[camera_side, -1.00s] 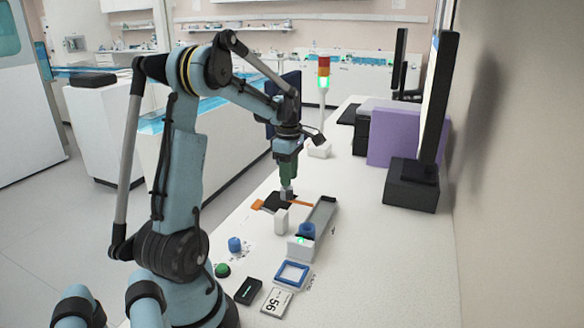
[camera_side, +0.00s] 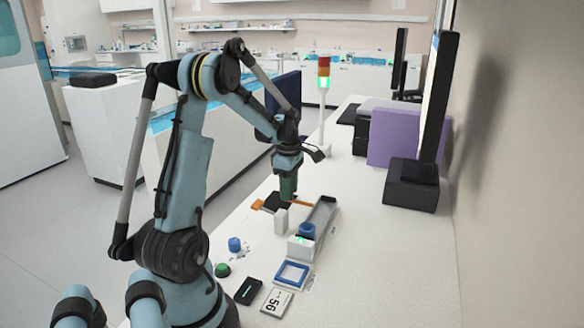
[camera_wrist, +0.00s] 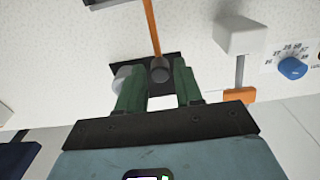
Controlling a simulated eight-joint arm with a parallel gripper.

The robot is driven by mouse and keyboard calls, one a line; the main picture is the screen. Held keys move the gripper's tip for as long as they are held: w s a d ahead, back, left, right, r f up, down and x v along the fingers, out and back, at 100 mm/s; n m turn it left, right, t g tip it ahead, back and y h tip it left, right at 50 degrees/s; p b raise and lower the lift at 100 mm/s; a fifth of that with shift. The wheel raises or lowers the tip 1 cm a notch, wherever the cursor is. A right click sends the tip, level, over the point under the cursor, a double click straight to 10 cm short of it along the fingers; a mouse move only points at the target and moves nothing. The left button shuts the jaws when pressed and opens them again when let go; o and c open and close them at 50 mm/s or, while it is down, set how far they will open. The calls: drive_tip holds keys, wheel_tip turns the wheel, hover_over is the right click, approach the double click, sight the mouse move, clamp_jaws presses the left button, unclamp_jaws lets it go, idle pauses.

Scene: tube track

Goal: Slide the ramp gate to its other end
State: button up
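The ramp gate appears to be the orange bar (camera_side: 301,204) with a grey post (camera_wrist: 159,71) on a dark plate (camera_side: 272,201); the bar reaches toward the grey ramp track (camera_side: 323,213). The bar (camera_wrist: 152,26) also shows in the wrist view. My gripper (camera_wrist: 158,84) has its green fingers apart, with the grey post showing between their tips. In the side view my gripper (camera_side: 287,197) is low over the plate and hides the post. I cannot tell whether a finger touches the post.
A white block (camera_side: 281,219) stands close in front of the plate, with an orange piece (camera_side: 257,205) to the left. A blue knob (camera_side: 235,244), green button (camera_side: 222,270) and blue-framed tray (camera_side: 292,273) lie nearer.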

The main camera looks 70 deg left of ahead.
drive_tip(key=c, duration=0.6)
drive_tip(key=shift+w+d, duration=1.6)
drive_tip(key=shift+w, duration=0.05)
drive_tip(key=shift+c, duration=0.2)
drive_tip(key=o, duration=0.6)
drive_tip(key=shift+o, duration=0.2)
drive_tip(key=shift+r, duration=2.55)
